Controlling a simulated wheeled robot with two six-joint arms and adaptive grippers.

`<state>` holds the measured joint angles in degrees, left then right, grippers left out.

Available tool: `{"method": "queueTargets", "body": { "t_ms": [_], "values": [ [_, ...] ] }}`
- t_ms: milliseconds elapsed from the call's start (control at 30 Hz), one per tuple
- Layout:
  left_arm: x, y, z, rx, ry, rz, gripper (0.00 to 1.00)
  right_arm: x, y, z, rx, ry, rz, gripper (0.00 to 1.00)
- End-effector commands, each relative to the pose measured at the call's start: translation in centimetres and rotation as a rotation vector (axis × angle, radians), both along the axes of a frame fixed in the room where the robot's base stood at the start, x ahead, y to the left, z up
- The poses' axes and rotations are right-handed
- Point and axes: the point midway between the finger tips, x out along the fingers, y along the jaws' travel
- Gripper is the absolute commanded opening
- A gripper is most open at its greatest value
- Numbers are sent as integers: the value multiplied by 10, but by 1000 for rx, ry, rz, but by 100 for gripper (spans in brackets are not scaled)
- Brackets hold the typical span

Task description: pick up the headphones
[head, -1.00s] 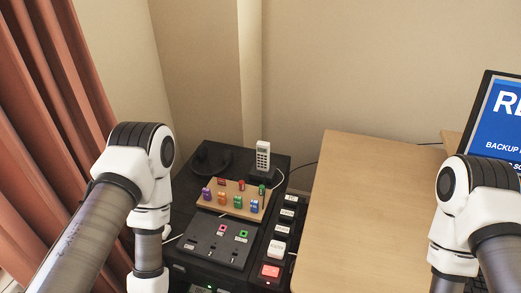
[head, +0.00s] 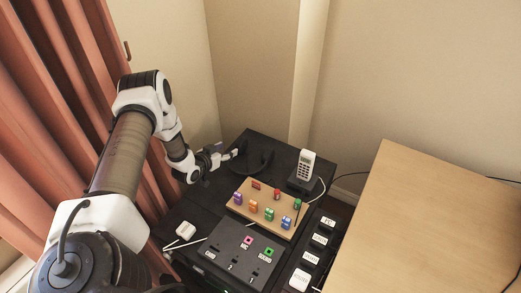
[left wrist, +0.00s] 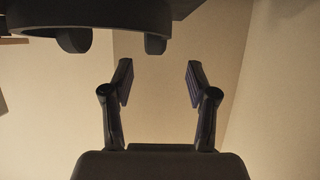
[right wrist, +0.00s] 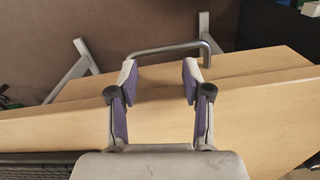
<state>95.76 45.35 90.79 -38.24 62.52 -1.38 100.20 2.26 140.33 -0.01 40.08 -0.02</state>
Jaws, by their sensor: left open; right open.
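The black headphones (head: 264,162) are at the back left of the black cabinet top, dark against dark, so their outline is hard to make out. My left gripper (head: 232,153) reaches in from the left, just left of the headphones, and holds nothing. In the left wrist view my left gripper (left wrist: 158,75) is open, with bare wall between its fingers. A dark curved shape with two rounded lobes fills the top of that view; I cannot tell surely whether it is the headphones. My right gripper (right wrist: 158,78) is open and empty; it is outside the head view.
A white phone (head: 306,166) stands in a dark base right of the headphones. A wooden board (head: 259,222) with coloured pieces and a dark switch panel (head: 222,254) lie in front. A wooden desk (head: 420,225) stands to the right. A red curtain (head: 50,100) hangs at left.

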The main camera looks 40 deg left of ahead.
Motion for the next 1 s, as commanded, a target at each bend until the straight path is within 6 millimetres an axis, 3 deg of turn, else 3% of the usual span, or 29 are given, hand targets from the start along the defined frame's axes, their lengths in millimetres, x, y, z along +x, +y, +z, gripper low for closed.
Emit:
{"method": "queueTargets", "body": {
  "t_ms": [400, 667, 700, 867, 1000],
  "values": [
    [60, 1, -24, 3, 1, -6, 58, 0, 0, 4, 0, -1, -1, 49],
    [69, 2, -27, -2, 2, -1, 58, 0, 0, 4, 0, -1, -1, 49],
    [69, 2, -27, -2, 2, -1, 55, 0, 0, 4, 0, -1, -1, 49],
    [69, 2, -27, -2, 2, -1, 0, 0, 0, 3, 0, -1, -1, 49],
    [69, 2, -27, -2, 2, -1, 0, 0, 0, 3, 0, -1, -1, 49]
  ]
}}
